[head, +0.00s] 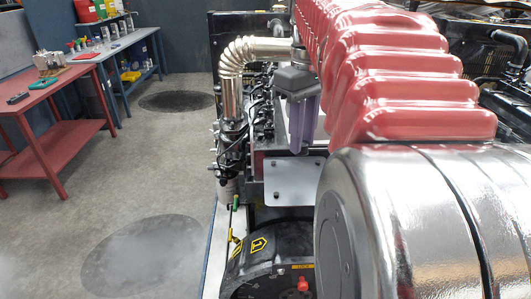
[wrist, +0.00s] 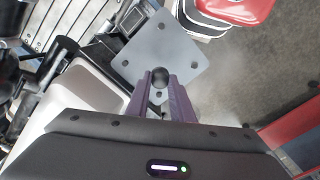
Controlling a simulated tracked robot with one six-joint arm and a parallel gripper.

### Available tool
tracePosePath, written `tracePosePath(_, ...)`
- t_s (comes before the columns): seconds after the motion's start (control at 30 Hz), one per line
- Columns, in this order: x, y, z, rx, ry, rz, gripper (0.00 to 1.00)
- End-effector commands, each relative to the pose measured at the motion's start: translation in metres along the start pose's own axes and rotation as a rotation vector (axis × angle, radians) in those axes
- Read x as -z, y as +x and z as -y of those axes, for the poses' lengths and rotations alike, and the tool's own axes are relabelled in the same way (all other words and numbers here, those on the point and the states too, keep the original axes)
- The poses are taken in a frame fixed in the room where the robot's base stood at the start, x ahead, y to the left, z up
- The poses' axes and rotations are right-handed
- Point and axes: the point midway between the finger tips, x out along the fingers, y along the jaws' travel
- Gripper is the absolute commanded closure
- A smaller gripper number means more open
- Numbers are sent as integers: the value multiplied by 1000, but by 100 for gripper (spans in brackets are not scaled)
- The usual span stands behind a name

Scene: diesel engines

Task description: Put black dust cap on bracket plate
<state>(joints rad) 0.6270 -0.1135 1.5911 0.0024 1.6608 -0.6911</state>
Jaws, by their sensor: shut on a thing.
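The black dust cap (wrist: 160,75) is a small dark round piece between the tips of my gripper's purple fingers (wrist: 160,82) in the wrist view. The fingers are shut on it. The bracket plate (wrist: 157,48) is a flat grey square with holes near its corners, just past the cap. In the head view the bracket plate (head: 292,184) sticks out from the engine side, below the purple fingers of my gripper (head: 300,147). The fingers point down near its back edge. The cap cannot be made out there, and I cannot tell whether it touches the plate.
Ribbed red covers (head: 390,70) and a big chrome cylinder (head: 400,220) stand close on the right. A bent silver pipe (head: 235,65) rises left of my gripper. A black housing (head: 270,250) lies below the plate. A red table (head: 60,90) stands left; floor between is clear.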

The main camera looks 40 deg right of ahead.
Motion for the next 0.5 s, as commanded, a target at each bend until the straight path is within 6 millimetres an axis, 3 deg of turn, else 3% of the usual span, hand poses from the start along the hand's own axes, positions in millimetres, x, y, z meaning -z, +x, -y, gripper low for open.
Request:
tracePosePath(0.2, 0, 27, 0, 1, 1, 1, 100)
tracePosePath(0.5, 0, 29, -1, 0, 2, 0, 100)
